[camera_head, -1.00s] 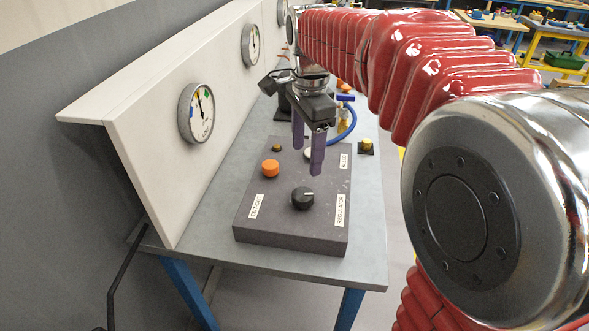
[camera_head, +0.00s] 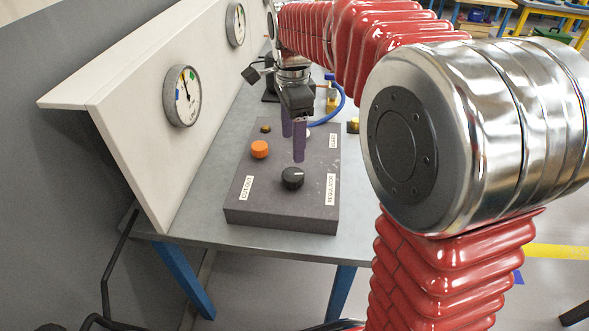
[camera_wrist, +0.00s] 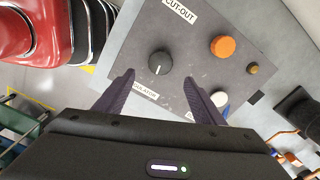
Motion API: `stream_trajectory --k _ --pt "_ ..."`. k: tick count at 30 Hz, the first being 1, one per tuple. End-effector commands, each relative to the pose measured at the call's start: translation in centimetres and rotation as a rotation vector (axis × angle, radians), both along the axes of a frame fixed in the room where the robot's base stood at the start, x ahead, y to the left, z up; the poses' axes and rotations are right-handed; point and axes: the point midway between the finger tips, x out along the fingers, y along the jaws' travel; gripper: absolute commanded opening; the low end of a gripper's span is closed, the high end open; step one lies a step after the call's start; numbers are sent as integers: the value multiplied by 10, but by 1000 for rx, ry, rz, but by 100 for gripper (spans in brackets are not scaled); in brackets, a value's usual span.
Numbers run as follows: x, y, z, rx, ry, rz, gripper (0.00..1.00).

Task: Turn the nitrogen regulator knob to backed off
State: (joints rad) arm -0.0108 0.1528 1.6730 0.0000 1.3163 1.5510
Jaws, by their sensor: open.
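The black regulator knob (camera_head: 292,178) sits on the dark grey panel box (camera_head: 265,212), left of the REGULATOR label (camera_head: 330,189). Its white pointer mark faces right in the head view. In the wrist view the knob (camera_wrist: 159,62) lies just beyond and between the fingertips, its mark towards the partly covered REGULATOR label. My gripper (camera_head: 293,149) points down with its two purple fingers apart and empty, just behind and above the knob. In the wrist view my gripper (camera_wrist: 159,77) shows both fingers spread. I see no contact with the knob.
An orange CUT-OUT knob (camera_head: 260,149) and a small brown knob (camera_head: 265,128) are on the panel's left side. A white knob (camera_wrist: 219,98) lies near the right finger. A white gauge board (camera_head: 140,110) rises on the left. A blue hose (camera_head: 334,110) runs behind the panel.

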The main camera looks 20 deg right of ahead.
Motion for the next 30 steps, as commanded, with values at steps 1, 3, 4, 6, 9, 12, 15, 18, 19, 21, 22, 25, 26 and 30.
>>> stream_trajectory --k 1,3,4,6,9,12,15,18,19,21,22,25,26,30 --pt "-1 0 -9 0 4 0 63" --pt "-1 0 -19 0 3 0 63" --pt "-1 0 -24 0 4 0 63" --pt "-1 0 -35 0 3 1 63" --pt "-1 0 -50 0 3 1 63" --pt "-1 0 -66 0 4 1 63" --pt "-1 0 -80 0 3 1 63" --pt "0 0 -92 0 2 1 63" --pt "0 0 -95 0 1 1 63" --pt "-1 0 -101 0 2 1 63" --pt "0 0 -102 0 2 1 63" --pt "0 0 -105 0 -1 1 63" --pt "0 0 -105 0 -1 1 63" --pt "0 0 -105 0 -1 1 63"
